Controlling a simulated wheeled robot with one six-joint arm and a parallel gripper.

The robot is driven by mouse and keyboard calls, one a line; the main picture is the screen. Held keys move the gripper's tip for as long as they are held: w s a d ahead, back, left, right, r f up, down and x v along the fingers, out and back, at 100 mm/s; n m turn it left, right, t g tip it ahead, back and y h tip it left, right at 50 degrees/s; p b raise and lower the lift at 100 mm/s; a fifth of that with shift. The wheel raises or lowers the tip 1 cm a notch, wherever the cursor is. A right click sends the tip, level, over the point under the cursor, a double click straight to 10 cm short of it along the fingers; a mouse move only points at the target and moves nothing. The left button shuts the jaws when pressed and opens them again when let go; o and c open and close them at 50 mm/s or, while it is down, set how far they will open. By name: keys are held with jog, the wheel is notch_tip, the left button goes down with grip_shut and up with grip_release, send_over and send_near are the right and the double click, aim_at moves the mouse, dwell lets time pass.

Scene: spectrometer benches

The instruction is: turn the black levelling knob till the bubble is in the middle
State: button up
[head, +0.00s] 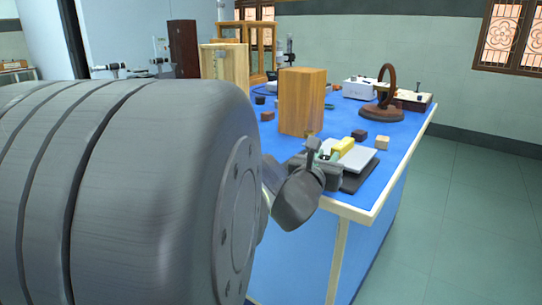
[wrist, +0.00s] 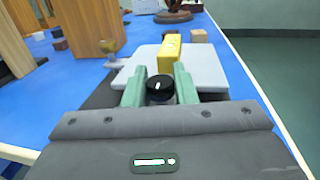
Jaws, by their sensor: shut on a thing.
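The black levelling knob (wrist: 159,88) has a white mark on top. It sits between the two green fingers of my gripper (wrist: 159,84), which is shut on it. In the head view my gripper (head: 320,158) is at the near left edge of the pale grey plate (head: 360,159), and the knob is not clear there. The plate also shows in the wrist view (wrist: 207,75). A yellow spirit level (head: 343,146) lies on it, also in the wrist view (wrist: 168,50). The bubble is too small to make out.
A dark base (head: 362,178) lies under the plate. A tall wooden block (head: 302,102) stands behind. A small dark block (head: 359,135) and a pale block (head: 382,142) lie beyond the plate. The blue bench (head: 405,130) ends close on the right.

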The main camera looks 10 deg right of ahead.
jog(key=shift+m+g+h, duration=0.4)
jog(key=shift+h, duration=0.1)
jog(key=shift+m+g+h, duration=1)
jog(key=shift+g, duration=0.2)
jog(key=m+g+h, duration=0.1)
jog(key=g, duration=0.1)
jog(key=m+g+h+b, duration=0.1)
jog(key=m+g, duration=0.1)
jog(key=g, duration=0.1)
jog(key=shift+w+f+m+h, duration=0.1)
jog(key=shift+f+m+h, duration=0.1)
jog(key=shift+m+h, duration=0.1)
jog(key=m+g+b, duration=0.3)
jog(key=m+g, duration=0.1)
jog(key=g, duration=0.2)
jog(key=shift+g+h, duration=0.4)
jog(key=shift+r+m+g+y+b, duration=0.15)
jog(key=shift+m+g+y+b, duration=0.45)
jog(key=shift+m+g, duration=1.3)
jog(key=shift+r+g, duration=0.1)
jog(key=shift+g, duration=0.5)
jog(key=o, duration=1)
jog(key=shift+c, duration=0.2)
